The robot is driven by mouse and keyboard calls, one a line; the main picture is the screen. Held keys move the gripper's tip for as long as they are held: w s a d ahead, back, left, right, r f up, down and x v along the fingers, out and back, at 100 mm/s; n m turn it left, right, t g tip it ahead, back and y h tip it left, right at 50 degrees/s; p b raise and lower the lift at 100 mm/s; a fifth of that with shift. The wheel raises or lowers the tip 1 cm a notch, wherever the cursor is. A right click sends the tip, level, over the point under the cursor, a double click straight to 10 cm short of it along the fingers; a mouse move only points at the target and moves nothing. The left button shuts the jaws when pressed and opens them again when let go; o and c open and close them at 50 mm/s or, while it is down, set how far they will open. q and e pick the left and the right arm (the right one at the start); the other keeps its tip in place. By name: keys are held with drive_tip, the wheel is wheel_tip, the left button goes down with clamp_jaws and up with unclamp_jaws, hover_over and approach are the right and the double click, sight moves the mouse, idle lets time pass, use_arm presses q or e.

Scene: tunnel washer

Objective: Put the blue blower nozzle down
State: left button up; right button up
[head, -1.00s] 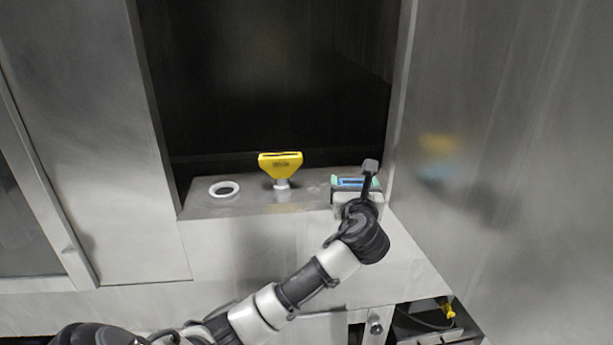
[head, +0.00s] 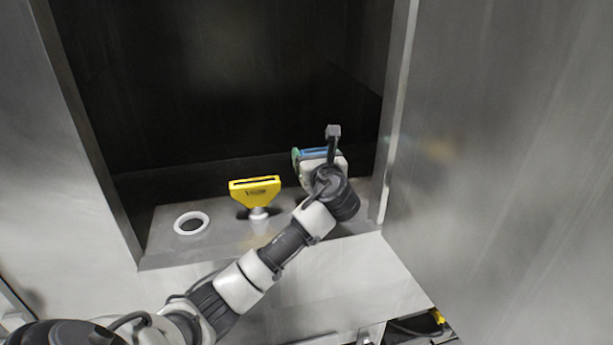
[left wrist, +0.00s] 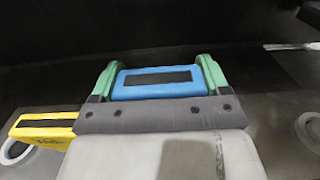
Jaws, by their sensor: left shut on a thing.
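The blue blower nozzle (head: 318,153) is between the green fingers of my left gripper (head: 316,155), which is shut on it. The nozzle also shows in the left wrist view (left wrist: 128,88), its dark slot facing the camera, with a green finger on either side. It is at the right part of the grey ledge, in front of the dark opening. My wrist hides its lower part, so I cannot tell whether it touches the ledge. My right gripper is not in view.
A yellow nozzle (head: 254,191) stands on the ledge (head: 160,250) to the left. An empty white ring (head: 191,223) lies farther left. Another pale ring (left wrist: 309,130) shows at the right in the left wrist view. A metal wall (head: 500,170) stands close on the right.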

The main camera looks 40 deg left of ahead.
use_arm(q)
drive_tip(key=shift+f, duration=0.9)
drive_tip(key=shift+w+a+f+p, duration=0.1)
drive_tip(key=shift+f+p, duration=0.05)
drive_tip(key=shift+f, duration=0.25)
drive_tip(key=shift+w+a+f+p, duration=0.1)
drive_tip(key=shift+f+p, duration=0.05)
drive_tip(key=shift+f, duration=1.2)
drive_tip(key=shift+s, duration=0.1)
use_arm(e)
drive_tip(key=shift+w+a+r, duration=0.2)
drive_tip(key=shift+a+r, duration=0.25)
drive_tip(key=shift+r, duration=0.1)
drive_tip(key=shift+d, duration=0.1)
use_arm(q)
drive_tip(key=o, duration=0.9)
drive_tip(key=shift+f, duration=0.1)
drive_tip(key=shift+o, duration=0.4)
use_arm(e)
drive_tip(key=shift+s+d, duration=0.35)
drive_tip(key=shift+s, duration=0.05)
